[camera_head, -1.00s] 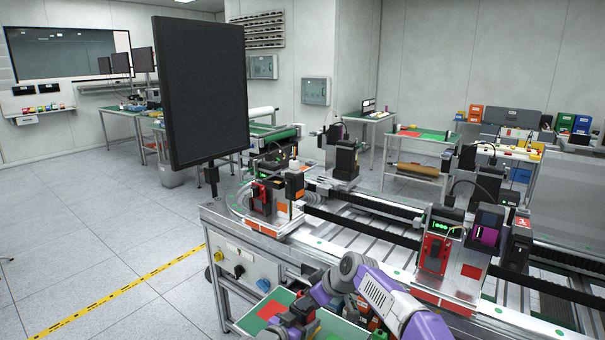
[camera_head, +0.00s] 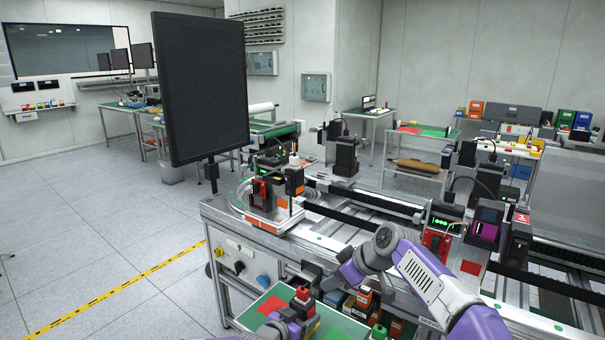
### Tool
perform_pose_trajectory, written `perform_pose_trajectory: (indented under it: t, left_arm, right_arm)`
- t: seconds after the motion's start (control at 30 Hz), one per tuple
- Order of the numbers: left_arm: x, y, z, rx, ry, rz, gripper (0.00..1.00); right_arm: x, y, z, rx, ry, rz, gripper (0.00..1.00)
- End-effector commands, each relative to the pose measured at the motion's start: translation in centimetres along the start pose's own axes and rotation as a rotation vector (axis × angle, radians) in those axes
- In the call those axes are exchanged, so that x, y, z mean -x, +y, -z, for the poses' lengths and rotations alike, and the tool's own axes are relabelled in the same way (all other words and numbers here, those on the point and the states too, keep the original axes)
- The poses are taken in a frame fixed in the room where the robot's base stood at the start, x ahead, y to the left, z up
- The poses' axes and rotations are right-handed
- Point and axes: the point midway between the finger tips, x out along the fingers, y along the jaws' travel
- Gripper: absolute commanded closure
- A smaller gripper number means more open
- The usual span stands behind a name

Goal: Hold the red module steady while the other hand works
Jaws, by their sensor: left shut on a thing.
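My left gripper (camera_head: 303,309) is at the bottom centre, over the green surface of the low side table. It is shut on a red module (camera_head: 303,292), whose red top stands up between the dark fingers. The module's lower part is hidden by the fingers. My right gripper (camera_head: 331,284) is a little higher and to the right, beside the edge of the workstation and apart from the red module. Its jaws are small and dark here, so I cannot tell if they are open or shut.
The side table has a red patch (camera_head: 272,305) and a green patch (camera_head: 340,326). Bins with orange parts (camera_head: 362,300) sit right of it under my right arm. The metal workstation (camera_head: 330,236) with rails and fixtures lies behind. A large monitor (camera_head: 200,90) stands at the left.

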Motion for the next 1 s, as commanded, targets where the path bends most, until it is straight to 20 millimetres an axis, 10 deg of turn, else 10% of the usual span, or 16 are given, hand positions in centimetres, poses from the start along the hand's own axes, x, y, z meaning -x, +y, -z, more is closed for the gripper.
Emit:
perform_pose_trajectory:
  t: [0.47, 1.0]
  left_arm:
    - [0.0, 0.0, 0.1, 0.000, 0.001, 0.000, 0.69]
    - [0.0, 0.0, 0.1, 0.000, 0.001, 0.000, 0.69]
  right_arm:
    - [-0.2, -0.1, -0.1, -0.076, 0.013, 0.013, 0.49]
    - [-1.6, -1.5, -1.2, -1.329, 0.130, 0.265, 0.49]
